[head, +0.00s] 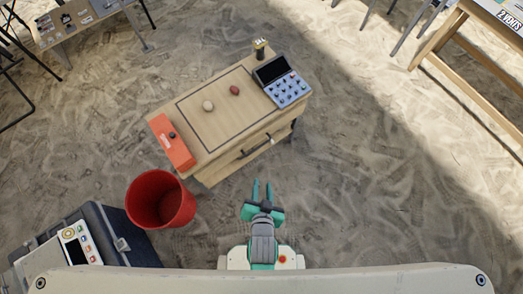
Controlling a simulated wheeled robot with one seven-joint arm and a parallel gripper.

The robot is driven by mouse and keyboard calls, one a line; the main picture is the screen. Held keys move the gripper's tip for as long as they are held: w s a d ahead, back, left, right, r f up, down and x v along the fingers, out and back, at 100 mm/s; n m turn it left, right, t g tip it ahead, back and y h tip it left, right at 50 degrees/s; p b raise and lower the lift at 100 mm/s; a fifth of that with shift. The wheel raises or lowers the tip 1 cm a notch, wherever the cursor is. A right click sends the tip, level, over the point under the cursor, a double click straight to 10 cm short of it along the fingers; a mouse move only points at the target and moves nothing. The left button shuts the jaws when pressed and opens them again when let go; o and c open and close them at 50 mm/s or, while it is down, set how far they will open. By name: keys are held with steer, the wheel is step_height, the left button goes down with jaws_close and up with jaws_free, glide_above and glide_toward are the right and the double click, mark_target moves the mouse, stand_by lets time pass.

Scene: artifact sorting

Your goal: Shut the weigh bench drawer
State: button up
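The wooden weigh bench (221,125) stands in the middle of the head view. Its drawer (236,163) is on the long side facing me, with a handle (270,139) towards the right. A dark line shows along the drawer's upper edge, but I cannot tell how far out the drawer stands. My gripper (262,187) is below the bench side in the picture, apart from the drawer. Its two teal fingers are spread with nothing between them, pointing towards the bench.
A pale stone (208,106), a reddish stone (235,90), an orange box (171,142) and a keypad device (282,82) are on the bench. A red bucket (160,199) stands left, beside a dark case (105,229). Floor right of my gripper is clear.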

steer(key=shift+n+t, duration=0.5)
steer(key=shift+t, duration=0.1)
steer(key=shift+s+a+r, duration=0.1)
steer(key=shift+s+r, duration=0.6)
steer(key=shift+r, duration=0.25)
steer(key=shift+s+a+r, duration=0.1)
steer(key=shift+s+r, duration=0.6)
steer(key=shift+r, duration=0.2)
steer(key=shift+d, duration=0.1)
steer(key=m+g+y, duration=0.1)
steer(key=m+g, duration=0.7)
steer(key=g, duration=0.2)
glide_toward(259, 147)
steer(key=f, duration=0.4)
steer(key=w+a+f, duration=0.1)
steer(key=f, duration=0.1)
steer(key=shift+w+f, duration=0.15)
steer(key=shift+f, duration=0.05)
steer(key=shift+d+f, duration=0.2)
steer(key=shift+f, duration=0.2)
